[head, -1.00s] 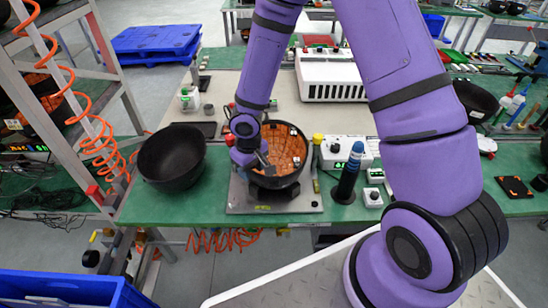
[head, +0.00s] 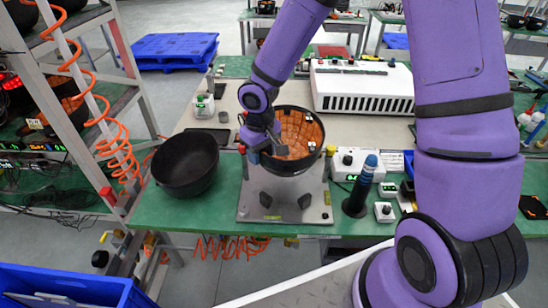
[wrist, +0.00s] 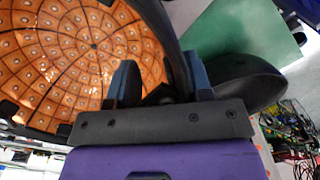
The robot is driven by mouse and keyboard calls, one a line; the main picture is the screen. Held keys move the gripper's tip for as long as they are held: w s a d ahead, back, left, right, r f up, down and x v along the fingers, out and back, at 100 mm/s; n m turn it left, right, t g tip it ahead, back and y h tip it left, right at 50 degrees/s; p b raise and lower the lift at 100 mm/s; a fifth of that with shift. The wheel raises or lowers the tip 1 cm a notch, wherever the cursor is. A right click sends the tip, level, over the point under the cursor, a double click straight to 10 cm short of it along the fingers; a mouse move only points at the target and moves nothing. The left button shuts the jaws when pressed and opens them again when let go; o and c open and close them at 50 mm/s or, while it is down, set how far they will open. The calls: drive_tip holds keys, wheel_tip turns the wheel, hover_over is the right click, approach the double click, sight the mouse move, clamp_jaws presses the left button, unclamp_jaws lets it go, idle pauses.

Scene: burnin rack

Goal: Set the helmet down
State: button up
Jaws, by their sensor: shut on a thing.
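The helmet (head: 304,130) is a dark shell with an orange tiled inside, its opening facing up and toward me in the head view. It is held above a grey metal plate fixture (head: 285,213) whose black pads show bare below it. My gripper (head: 272,147) is shut on the helmet's near-left rim. In the wrist view the rim runs between the two blue-black fingertips (wrist: 160,88), and the orange inside (wrist: 60,60) fills the left. Part of the rim is hidden behind the fingers.
An empty black shell (head: 186,162) sits on the green bench (head: 215,215) left of the fixture. A blue-topped dark cylinder (head: 360,185) and small boxes stand to the right. A metal rack (head: 100,60) with orange coiled hoses is at left, and a blue crate (head: 75,288) below it.

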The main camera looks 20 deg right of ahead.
drive_tip(key=w+d+m, duration=0.1)
drive_tip(key=w, duration=0.2)
drive_tip(key=w+d+m, duration=0.1)
drive_tip(key=w, duration=0.2)
drive_tip(key=w+d+m, duration=0.2)
drive_tip(key=w, duration=0.2)
drive_tip(key=shift+r, duration=0.2)
drive_tip(key=w+d+f+m, duration=0.1)
drive_tip(key=w+d+m, duration=0.6)
drive_tip(key=w+d, duration=0.5)
drive_tip(key=w+d+m, duration=0.7)
drive_tip(key=w+d, duration=0.2)
drive_tip(key=d, duration=0.6)
drive_tip(key=shift+w+a+f, duration=0.1)
drive_tip(key=shift+a+f, duration=0.05)
drive_tip(key=shift+f, duration=2.3)
drive_tip(key=shift+w+a+f, duration=0.1)
drive_tip(key=shift+a+f, duration=0.05)
drive_tip(key=shift+f, duration=2.3)
drive_tip(key=o, duration=1.2)
drive_tip(key=shift+f, duration=0.15)
drive_tip(key=shift+c, duration=0.2)
